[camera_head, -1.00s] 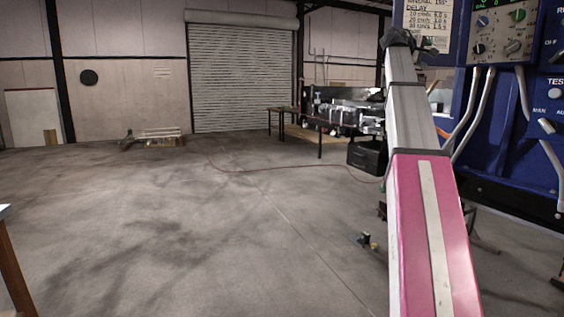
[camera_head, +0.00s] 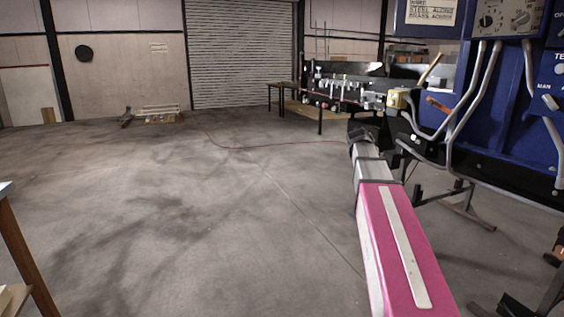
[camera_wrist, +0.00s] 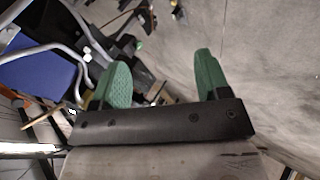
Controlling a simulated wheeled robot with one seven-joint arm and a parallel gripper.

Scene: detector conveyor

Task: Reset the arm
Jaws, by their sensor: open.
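My gripper (camera_wrist: 163,77) shows in the wrist view with its two green fingers spread apart and nothing between them. My arm, with its pink link, reaches forward on the right of the head view. I cannot clearly make out the fingers in the head view. Past the fingers the wrist view shows blurred dark equipment and grey floor.
A blue control panel (camera_head: 490,85) with thick grey cables (camera_head: 473,95) stands close on the right of my arm. A workbench with machinery (camera_head: 338,88) is farther back. A table corner (camera_head: 14,240) is at the lower left. The concrete floor (camera_head: 200,210) is open at middle and left.

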